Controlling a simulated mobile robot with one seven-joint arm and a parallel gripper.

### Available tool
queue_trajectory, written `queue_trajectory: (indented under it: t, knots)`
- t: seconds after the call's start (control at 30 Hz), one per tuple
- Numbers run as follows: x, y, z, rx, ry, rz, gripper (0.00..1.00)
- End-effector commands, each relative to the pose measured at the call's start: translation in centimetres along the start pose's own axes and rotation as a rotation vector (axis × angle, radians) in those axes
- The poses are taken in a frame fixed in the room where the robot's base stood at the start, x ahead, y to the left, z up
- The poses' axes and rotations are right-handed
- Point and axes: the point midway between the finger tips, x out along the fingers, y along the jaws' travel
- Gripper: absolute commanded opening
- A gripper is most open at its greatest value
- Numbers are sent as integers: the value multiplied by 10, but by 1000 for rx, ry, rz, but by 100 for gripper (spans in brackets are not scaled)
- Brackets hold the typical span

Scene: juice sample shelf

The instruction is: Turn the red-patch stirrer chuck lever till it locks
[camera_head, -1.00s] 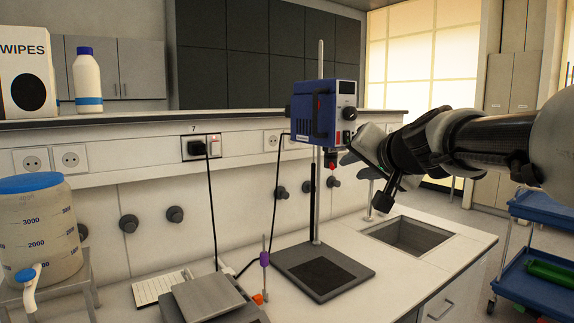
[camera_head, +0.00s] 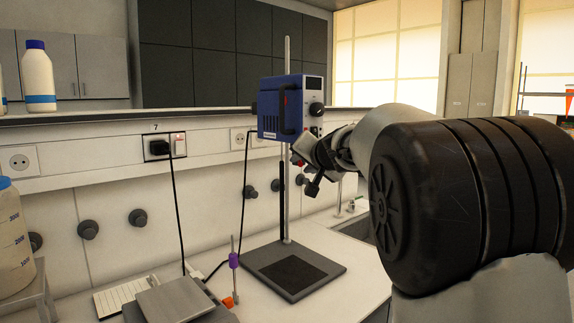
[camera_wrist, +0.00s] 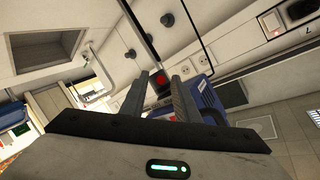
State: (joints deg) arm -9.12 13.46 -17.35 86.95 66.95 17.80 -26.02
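The blue overhead stirrer (camera_head: 268,113) is mounted on an upright rod above a dark base plate (camera_head: 318,268) in the head view. Whether a finger touches the lever cannot be told. The stirrer's blue housing (camera_wrist: 208,92) is partly behind the right finger.
A balance-like device (camera_head: 180,300) and a purple-clamped thin rod (camera_head: 233,260) stand left of the stand base. A black cable (camera_head: 183,220) hangs from the wall socket. The wall with grey knobs is close behind. A sink (camera_wrist: 45,45) shows in the wrist view.

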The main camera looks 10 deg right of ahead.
Motion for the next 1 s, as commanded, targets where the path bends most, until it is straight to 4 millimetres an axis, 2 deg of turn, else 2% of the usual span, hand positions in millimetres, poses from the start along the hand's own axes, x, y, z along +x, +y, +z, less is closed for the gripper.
queue_trajectory:
  t: [0.03, 0.2, 0.53, 0.57, 0.7, 1.0]
  knots:
    - [8, 0, 0, 0, -1, 1, 28]
    - [23, 0, 0, 1, 0, 0, 28]
    - [26, 0, 0, 1, 0, -1, 28]
    - [26, 0, 0, 1, 0, -1, 25]
    - [26, 0, 0, 1, 0, -1, 1]
    - [26, 1, -1, 1, 0, -1, 0]
